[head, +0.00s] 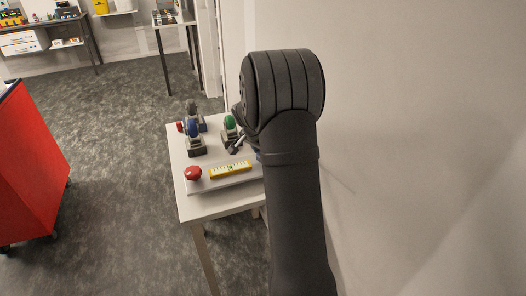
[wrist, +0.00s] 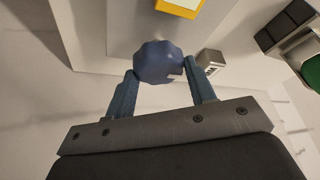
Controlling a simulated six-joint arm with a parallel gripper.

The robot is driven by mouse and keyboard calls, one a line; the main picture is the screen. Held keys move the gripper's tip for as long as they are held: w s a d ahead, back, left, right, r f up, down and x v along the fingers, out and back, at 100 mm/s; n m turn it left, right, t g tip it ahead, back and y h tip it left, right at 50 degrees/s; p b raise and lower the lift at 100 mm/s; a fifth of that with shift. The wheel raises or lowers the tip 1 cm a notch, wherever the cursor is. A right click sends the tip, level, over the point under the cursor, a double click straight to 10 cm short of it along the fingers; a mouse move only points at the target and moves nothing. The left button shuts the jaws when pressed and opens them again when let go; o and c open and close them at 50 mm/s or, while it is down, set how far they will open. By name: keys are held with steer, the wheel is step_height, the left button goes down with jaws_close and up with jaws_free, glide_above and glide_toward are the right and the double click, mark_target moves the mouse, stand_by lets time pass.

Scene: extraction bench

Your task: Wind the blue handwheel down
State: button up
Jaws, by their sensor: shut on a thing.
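The blue handwheel (wrist: 157,62) is a round knob with a scalloped rim, seen in the wrist view. My gripper (wrist: 164,74) has one blue finger on each side of it and is shut on its rim. A small pale mark shows on the wheel's right edge. What lies under the wheel is hidden by it. In the head view my arm covers the wheel and most of my gripper, at the right side of the small white table.
On the white table (head: 207,207), a red knob (head: 192,173) and a yellow scale strip (head: 230,170) sit on a plate. Behind them stand a blue-topped item (head: 193,128) and a green-topped item (head: 229,122). A wall (head: 420,150) rises at right; a red cabinet (head: 30,165) stands at left.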

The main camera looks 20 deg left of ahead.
steer(key=o, duration=1)
steer(key=v, duration=1.7)
steer(key=shift+s+r, duration=0.1)
steer(key=shift+r, duration=0.05)
steer(key=x, duration=1.7)
steer(key=shift+f, duration=0.2)
